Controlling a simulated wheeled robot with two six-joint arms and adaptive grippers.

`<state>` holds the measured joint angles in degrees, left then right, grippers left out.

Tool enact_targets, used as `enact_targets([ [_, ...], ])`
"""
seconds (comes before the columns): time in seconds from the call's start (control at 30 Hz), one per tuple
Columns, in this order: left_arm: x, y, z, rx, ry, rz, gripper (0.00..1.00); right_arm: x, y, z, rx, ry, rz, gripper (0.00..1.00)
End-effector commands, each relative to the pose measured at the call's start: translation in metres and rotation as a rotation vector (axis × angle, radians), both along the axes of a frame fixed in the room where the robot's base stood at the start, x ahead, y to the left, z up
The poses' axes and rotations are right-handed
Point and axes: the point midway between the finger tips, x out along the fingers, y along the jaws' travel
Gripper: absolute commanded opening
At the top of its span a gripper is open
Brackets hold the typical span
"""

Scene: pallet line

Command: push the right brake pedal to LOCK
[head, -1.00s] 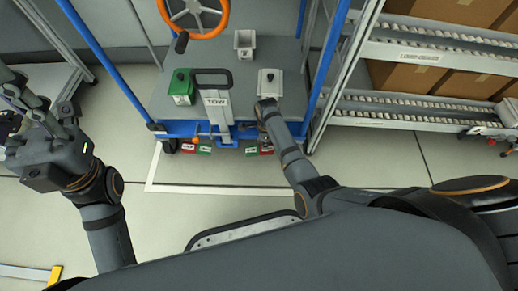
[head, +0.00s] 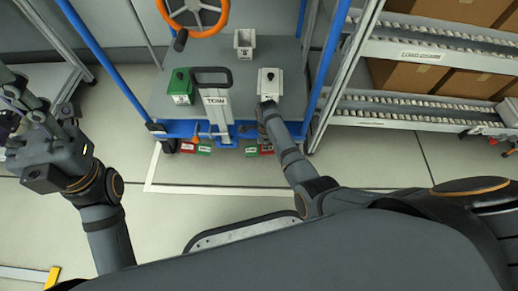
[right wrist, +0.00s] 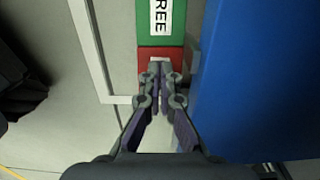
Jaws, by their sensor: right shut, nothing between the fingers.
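The right brake pedal shows low on the cart's front as a green part (head: 251,151) beside a red part (head: 267,149). In the right wrist view its green part (right wrist: 155,35) bears a white label reading "REE", cut off by the frame's edge. The red part (right wrist: 147,52) lies just below it. My right gripper (right wrist: 160,72) is shut and empty, its fingertips over the red part; I cannot tell whether they touch. In the head view my right wrist hides its fingers. My left gripper (head: 38,108) is open and empty, far left of the cart.
The left pedal has a red part (head: 187,147) and a green part (head: 204,149). A blue surface (right wrist: 255,80) stands close right of my right gripper. A carton rack (head: 420,55) is at right.

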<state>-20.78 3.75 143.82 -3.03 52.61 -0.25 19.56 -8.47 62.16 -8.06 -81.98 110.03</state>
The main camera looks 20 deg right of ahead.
Motion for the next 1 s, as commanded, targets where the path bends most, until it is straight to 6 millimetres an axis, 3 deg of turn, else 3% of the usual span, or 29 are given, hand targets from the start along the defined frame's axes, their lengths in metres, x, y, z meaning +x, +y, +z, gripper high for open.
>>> enact_targets([
  [0.73,0.0,0.0,-0.007,0.0,0.0,0.0,0.4,0.0,0.0,-0.012,0.0,0.001,0.0,0.0],
  [0.9,0.001,-0.002,-0.007,0.011,0.002,0.008,0.4,0.0,0.0,-0.011,0.0,0.0,0.0,0.0],
  [1.0,0.003,-0.002,0.004,0.009,0.011,0.013,0.4,0.0,0.0,-0.001,0.0,0.0,0.0,0.0],
])
